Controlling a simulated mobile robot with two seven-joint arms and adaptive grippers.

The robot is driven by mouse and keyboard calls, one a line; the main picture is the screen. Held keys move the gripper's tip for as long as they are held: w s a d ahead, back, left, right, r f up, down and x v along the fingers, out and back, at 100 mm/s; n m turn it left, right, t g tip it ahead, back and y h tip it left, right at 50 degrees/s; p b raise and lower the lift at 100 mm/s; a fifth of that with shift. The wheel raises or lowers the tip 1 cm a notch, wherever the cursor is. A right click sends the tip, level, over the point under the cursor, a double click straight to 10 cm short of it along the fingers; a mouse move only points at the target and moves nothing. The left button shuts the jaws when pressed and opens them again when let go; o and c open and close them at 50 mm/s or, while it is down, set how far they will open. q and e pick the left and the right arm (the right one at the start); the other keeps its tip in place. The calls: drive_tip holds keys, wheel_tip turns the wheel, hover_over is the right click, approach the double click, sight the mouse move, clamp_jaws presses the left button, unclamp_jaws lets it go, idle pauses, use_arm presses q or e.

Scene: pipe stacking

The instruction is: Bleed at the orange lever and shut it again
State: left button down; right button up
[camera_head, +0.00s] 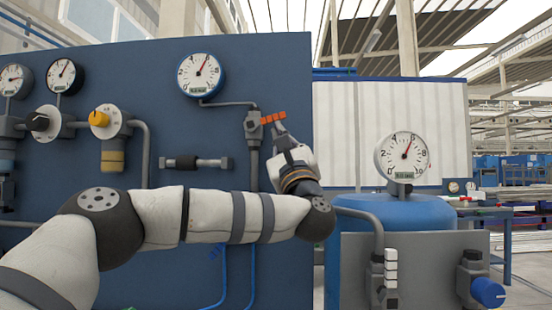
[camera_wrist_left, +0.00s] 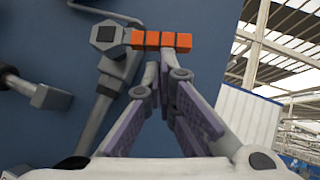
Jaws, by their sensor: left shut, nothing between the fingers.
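The orange lever (camera_head: 272,117) sits on a grey valve (camera_head: 252,125) on the blue panel and points right, roughly level. It also shows in the left wrist view (camera_wrist_left: 146,38), sticking out to the right of the valve body (camera_wrist_left: 108,37). My left gripper (camera_head: 278,130) is shut and empty, just below the lever's outer half. In the left wrist view its fingertips (camera_wrist_left: 160,63) lie at the lever's lower edge; I cannot tell whether they touch it. My right gripper is not in view.
A blue-rimmed gauge (camera_head: 201,74) is above left of the valve, joined by a thin pipe. A yellow knob (camera_head: 99,118) and a black knob (camera_head: 37,121) are further left. A blue tank (camera_head: 398,210) with a large gauge (camera_head: 403,156) stands right.

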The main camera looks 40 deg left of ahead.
sight(280, 115)
use_arm(q)
drive_tip(key=r+n+g, duration=0.1)
drive_tip(key=n+g, duration=0.2)
drive_tip(key=r+n+g, duration=0.2)
drive_tip(key=n, duration=0.2)
drive_tip(key=r+n+g+y, duration=0.1)
drive_tip(key=n+g, duration=0.2)
drive_tip(key=shift+d+r+n+g+p, duration=0.2)
drive_tip(key=shift+d+n+g+p, duration=0.05)
drive_tip(key=shift+n+g+p, duration=0.1)
drive_tip(key=shift+s+a+r+n+g+h+p, duration=0.1)
drive_tip(key=shift+s+a+r+n+g+p, duration=0.1)
drive_tip(key=shift+a+r+n+p, duration=0.25)
drive_tip(key=shift+s+a+r+n+g+h+p, duration=0.15)
drive_tip(key=shift+a+r+n+g+p, duration=0.15)
drive_tip(key=shift+r, duration=0.3)
drive_tip(key=shift+s+a+r+n+g+h+p, duration=0.15)
drive_tip(key=shift+a+r+n+p, duration=0.1)
drive_tip(key=shift+r+p, duration=0.25)
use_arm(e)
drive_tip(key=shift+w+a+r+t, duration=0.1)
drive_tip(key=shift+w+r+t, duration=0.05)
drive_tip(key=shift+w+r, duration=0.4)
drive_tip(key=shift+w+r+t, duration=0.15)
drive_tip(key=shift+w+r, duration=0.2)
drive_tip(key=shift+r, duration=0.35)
use_arm(q)
drive_tip(key=shift+r, duration=0.1)
